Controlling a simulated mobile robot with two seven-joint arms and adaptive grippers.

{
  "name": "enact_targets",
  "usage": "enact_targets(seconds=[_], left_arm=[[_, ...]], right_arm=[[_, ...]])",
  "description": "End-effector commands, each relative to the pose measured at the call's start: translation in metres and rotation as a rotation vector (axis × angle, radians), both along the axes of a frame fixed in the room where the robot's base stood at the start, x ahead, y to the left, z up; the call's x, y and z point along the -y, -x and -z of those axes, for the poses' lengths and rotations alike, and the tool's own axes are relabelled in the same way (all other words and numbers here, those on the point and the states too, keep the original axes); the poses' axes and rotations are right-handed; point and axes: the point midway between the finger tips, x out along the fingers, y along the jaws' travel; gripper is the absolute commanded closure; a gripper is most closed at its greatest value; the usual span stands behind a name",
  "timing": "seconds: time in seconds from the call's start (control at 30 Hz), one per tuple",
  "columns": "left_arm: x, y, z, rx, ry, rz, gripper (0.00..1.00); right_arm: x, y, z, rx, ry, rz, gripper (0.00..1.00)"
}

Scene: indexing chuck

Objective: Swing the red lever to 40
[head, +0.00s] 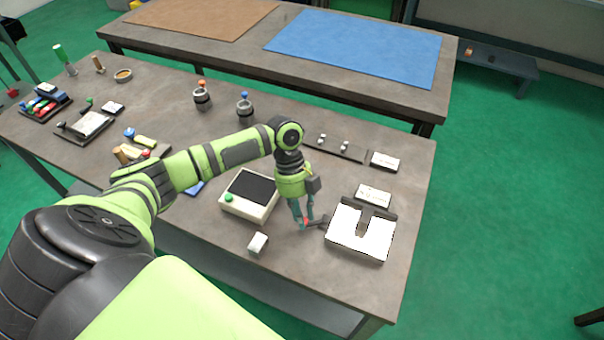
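My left gripper (304,221) points down at the right part of the workbench, with its two teal fingers slightly apart. A small red piece, seemingly the end of the red lever (306,222), shows between or just behind the fingertips. A dark bar (318,220) runs from it to the right. I cannot tell whether the fingers touch or grip the red piece. A white plate with a U-shaped cut-out (375,240) lies right of the gripper, with a dark edge. A white label card (374,195) stands behind it; its writing is too small to read. My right gripper is not in view.
A cream box with a dark top and green button (257,207) stands just left of the gripper. A small white block (258,243) is in front of it. A dark rail with knobs (335,147) and another card (385,161) lie behind. The bench's front right corner is clear.

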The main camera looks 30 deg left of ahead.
Motion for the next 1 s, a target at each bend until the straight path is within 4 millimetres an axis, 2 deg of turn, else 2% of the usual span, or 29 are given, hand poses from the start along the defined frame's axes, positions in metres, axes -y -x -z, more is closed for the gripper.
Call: enact_targets(seconds=[0.33, 0.47, 0.57, 0.8, 1.0], left_arm=[[-0.001, -0.001, 0.0, 0.001, -0.003, -0.002, 0.54], [-0.004, -0.003, -0.009, 0.004, -0.004, -0.002, 0.54], [-0.01, -0.006, -0.023, 0.004, -0.005, -0.003, 0.54], [-0.026, -0.016, -0.072, 0.005, -0.003, -0.002, 0.54], [-0.036, -0.021, -0.101, 0.002, -0.002, -0.001, 0.54]], right_arm=[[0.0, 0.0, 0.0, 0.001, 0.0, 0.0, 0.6], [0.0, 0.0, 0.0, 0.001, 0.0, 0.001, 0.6], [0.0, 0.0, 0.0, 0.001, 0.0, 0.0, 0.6], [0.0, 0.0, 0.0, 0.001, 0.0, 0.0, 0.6], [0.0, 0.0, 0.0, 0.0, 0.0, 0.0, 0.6]])
